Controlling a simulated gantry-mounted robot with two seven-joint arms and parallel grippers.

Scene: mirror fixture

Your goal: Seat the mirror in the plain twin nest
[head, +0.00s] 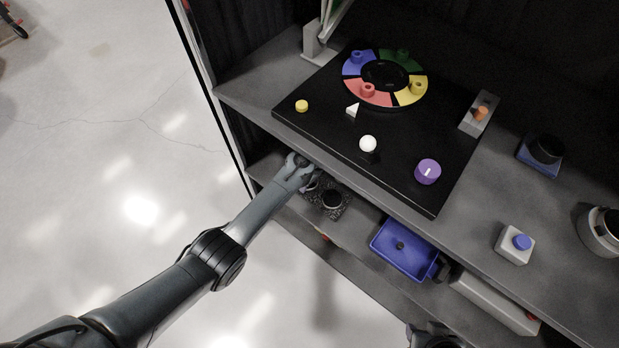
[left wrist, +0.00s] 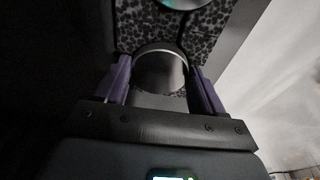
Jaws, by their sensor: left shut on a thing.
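My left gripper (head: 299,168) reaches in from the left to the lower shelf, below the front edge of the black board. In the left wrist view the purple fingers of my left gripper (left wrist: 162,88) are shut on the round mirror (left wrist: 162,72), which has a pale rim and a dark reflecting face. A speckled block (left wrist: 215,22) lies just beyond the mirror; whether they touch I cannot tell. In the head view the speckled block (head: 342,211) with a round dark nest (head: 331,199) is just right of the gripper. The gripper hides its left part.
The black board (head: 320,120) with a coloured ring and knobs stands on the upper shelf above my gripper. A blue tray (head: 393,258) is right of the speckled block. Another round, shiny-rimmed part (left wrist: 178,3) shows at the wrist view's top edge. Open floor lies left.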

